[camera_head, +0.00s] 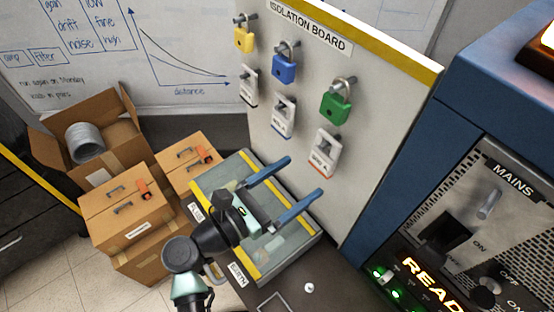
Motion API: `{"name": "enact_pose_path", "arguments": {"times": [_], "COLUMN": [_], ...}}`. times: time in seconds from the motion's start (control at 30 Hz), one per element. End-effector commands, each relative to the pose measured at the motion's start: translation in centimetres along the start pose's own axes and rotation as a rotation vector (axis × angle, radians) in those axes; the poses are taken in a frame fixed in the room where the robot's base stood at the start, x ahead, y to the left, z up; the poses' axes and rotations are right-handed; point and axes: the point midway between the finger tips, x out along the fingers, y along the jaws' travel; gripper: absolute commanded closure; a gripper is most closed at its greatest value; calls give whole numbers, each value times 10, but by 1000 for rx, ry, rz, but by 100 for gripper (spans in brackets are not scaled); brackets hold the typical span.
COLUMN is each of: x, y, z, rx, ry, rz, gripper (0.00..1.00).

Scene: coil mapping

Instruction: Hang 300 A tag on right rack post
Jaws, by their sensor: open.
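Three tags hang on the isolation board (385,130) below three padlocks: a left tag (249,86), a middle tag (283,116) and a right tag (323,153) with an orange-red lower edge. Their print is too small to read surely, so I cannot tell which is the 300 A tag. My gripper (304,176) has two blue fingers spread apart with nothing between them. It is over the clear-topped case, with its fingertips pointing toward the board, below and left of the right tag. I cannot make out the right rack post in this view.
Yellow (244,40), blue (284,68) and green (335,104) padlocks hang on the board. A yellow-striped case (290,258) lies beneath my gripper. Cardboard boxes (125,205) stand at left. A blue cabinet (415,140) with a mains panel (515,195) stands at right.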

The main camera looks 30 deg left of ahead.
Motion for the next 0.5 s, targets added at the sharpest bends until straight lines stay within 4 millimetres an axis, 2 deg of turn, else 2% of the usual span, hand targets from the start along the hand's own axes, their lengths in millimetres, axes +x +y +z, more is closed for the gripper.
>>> {"name": "enact_pose_path", "arguments": {"times": [0.3,0.5], "x": [48,66], "y": [-1,0], "z": [-1,0], "rx": [0,1], "ry": [-2,-2], "rz": [-4,-1], "gripper": [3,3]}}
